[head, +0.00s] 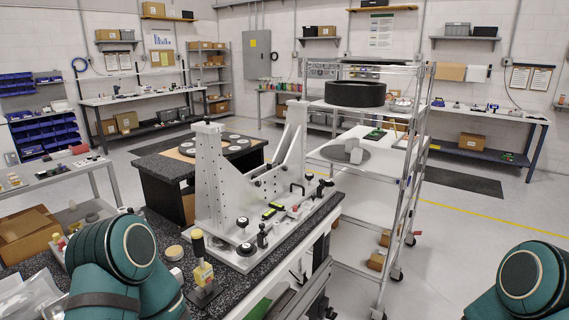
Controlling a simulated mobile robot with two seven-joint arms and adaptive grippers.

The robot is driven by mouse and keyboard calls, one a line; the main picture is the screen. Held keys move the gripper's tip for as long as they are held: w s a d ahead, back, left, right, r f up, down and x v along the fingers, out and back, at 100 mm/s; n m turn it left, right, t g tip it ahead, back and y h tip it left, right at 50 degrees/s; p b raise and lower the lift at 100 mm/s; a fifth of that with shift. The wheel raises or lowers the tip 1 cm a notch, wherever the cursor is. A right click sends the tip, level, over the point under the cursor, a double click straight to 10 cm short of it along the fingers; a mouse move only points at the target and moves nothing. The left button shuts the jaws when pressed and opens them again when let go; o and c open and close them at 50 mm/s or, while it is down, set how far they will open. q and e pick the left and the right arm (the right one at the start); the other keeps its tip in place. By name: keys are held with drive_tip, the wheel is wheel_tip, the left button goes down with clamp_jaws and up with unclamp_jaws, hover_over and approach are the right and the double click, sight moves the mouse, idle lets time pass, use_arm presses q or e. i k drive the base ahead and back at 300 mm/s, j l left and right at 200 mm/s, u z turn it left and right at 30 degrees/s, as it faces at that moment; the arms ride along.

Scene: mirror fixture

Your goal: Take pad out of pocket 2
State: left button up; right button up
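A pale grey mirror fixture (212,190) with an upright plate and angled sides stands on a dark speckled bench top in the middle. Behind it, a dark round plate (215,147) with several white discs lies on a tan board. I cannot tell which spot is pocket 2, and no pocket number is readable. I cannot pick out the pad with certainty. Neither gripper shows. Only teal links of my arms show, at the lower left and lower right corners.
A yellow-topped tool (202,262) stands on the bench front, beside a round tan-topped jar (174,253). Black knobs and clamps (262,236) crowd the fixture base. A wire rack cart (403,190) with a black ring (355,94) stands close right. Open floor (470,240) lies beyond it.

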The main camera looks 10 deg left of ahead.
sight(271, 165)
drive_tip(key=i+l, duration=0.8)
drive_tip(key=i, duration=0.05)
